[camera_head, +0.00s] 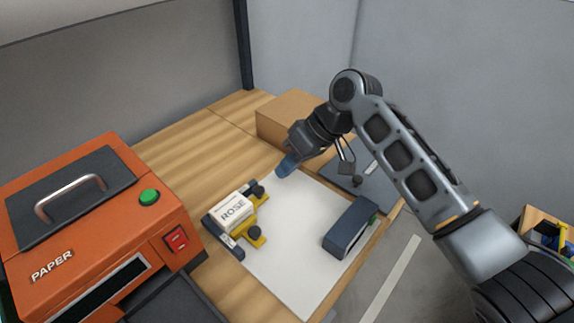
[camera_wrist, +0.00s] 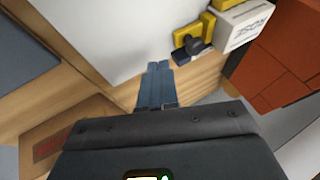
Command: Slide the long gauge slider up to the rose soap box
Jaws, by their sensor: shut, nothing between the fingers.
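The rose soap box (camera_head: 233,211) is a white box lettered ROSE, lying against dark blue gauge rails (camera_head: 222,239) at the left of a white board (camera_head: 296,236). Yellow gauge pieces with dark knobs (camera_head: 256,235) sit along its right side; I cannot tell which is the long slider. In the wrist view the soap box (camera_wrist: 243,27) is at top right, with a yellow piece (camera_wrist: 190,33) and a dark knob beside it. My gripper (camera_head: 285,167) has its blue fingers together and empty, above the far edge of the board, apart from the gauge; its fingertips (camera_wrist: 159,66) point toward the board.
An orange machine lettered PAPER (camera_head: 90,215) stands at left, close to the gauge. A dark blue block (camera_head: 350,227) is at the board's right side. A cardboard box (camera_head: 281,121) and a dark panel (camera_head: 376,177) lie behind. The middle of the board is clear.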

